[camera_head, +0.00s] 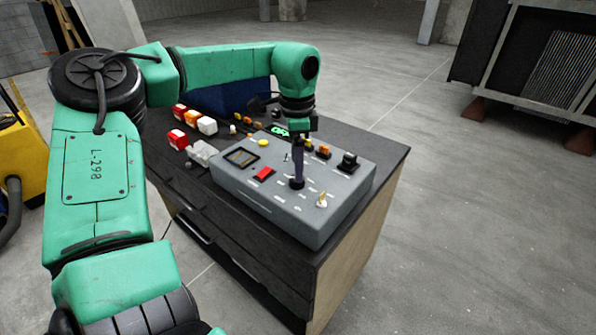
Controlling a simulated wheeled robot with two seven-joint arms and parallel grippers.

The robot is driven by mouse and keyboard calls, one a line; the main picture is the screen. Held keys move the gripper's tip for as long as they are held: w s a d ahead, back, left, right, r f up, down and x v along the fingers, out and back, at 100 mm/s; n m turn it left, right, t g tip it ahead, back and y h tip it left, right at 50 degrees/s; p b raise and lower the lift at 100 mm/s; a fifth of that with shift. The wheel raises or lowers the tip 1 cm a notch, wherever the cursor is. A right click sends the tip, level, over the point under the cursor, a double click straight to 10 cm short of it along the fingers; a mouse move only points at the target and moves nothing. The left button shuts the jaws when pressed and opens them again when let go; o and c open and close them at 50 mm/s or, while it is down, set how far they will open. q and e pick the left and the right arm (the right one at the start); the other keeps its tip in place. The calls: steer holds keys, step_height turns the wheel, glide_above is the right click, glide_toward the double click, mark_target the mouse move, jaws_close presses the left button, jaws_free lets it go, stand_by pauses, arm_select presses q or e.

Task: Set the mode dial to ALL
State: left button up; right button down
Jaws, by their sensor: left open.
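A grey control box (240,188) lies on top of a dark cabinet. A round black dial (296,184) sits on its sloped face, and the small white labels around it are too small to read. I take it to be the mode dial. My left gripper (298,176) points down from above, with its dark fingers at the dial. The fingers overlap in this view and hide part of the dial. I cannot tell whether they touch it. The gripper is open. My right gripper is not in view.
The box also carries a red switch (264,174), a black knob (348,162), a pale toggle (322,201) and a small display (241,157). Red and white blocks (207,126) lie at the cabinet's left. A yellow machine (22,155) stands at far left.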

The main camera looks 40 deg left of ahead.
arm_select(q)
step_height(320, 180, down, 3)
steer(key=shift+s+f, duration=0.1)
steer(key=shift+f, duration=0.2)
steer(key=shift+c, duration=0.6)
jaws_close()
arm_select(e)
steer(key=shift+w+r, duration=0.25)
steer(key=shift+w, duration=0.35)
